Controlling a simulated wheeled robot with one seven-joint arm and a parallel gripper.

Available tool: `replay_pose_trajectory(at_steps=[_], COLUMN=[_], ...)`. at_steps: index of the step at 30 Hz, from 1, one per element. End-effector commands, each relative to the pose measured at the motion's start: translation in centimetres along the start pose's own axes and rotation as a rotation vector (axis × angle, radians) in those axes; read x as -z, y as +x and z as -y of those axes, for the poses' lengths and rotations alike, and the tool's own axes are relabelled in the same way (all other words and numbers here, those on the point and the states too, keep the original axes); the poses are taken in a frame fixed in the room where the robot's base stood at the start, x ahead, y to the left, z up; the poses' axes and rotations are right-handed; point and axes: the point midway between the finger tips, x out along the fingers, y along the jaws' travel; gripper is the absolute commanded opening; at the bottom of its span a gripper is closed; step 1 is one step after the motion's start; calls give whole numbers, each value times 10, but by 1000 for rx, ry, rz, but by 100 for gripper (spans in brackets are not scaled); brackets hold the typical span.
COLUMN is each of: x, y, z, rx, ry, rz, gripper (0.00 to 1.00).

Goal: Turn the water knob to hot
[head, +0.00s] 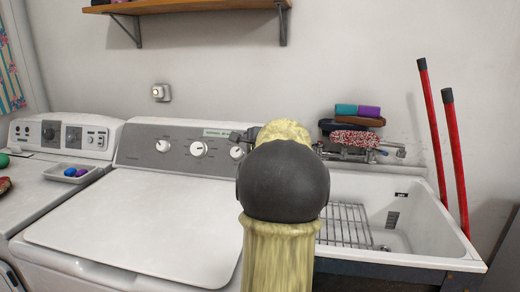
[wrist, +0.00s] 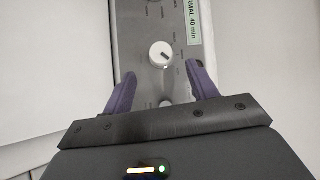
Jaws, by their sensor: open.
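The washer's sloped grey control panel (head: 180,146) carries white round knobs in a row: a left knob (head: 162,146), a middle knob (head: 198,149) and a right knob (head: 237,152) beside my arm. In the wrist view, a white knob with a dark pointer mark (wrist: 161,54) lies just ahead of my fingertips. A smaller round shape (wrist: 165,103) lies lower, between the fingers. The knob labels are too small to read, so I cannot tell which is the water knob. My gripper (wrist: 160,72) is open and empty, its purple fingers spread over the panel. My arm mostly hides it in the head view.
A green display (wrist: 193,22) sits beside the knob. A wooden shelf (head: 190,5) hangs above. A white sink (head: 425,228) with a wire rack (head: 345,226) stands right, with stacked brushes (head: 355,122) behind it. Red handles (head: 455,150) lean at the far right. The washer lid (head: 130,225) is clear.

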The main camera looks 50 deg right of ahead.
Motion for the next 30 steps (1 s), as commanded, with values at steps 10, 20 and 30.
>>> replay_pose_trajectory(at_steps=[10, 20, 30], x=[0, 0, 0], y=[-71, -98, -98], z=[0, -1, -1], rx=[0, -2, -2], ry=[0, 1, 1], rz=[0, 2, 2], gripper=[58, 58, 58])
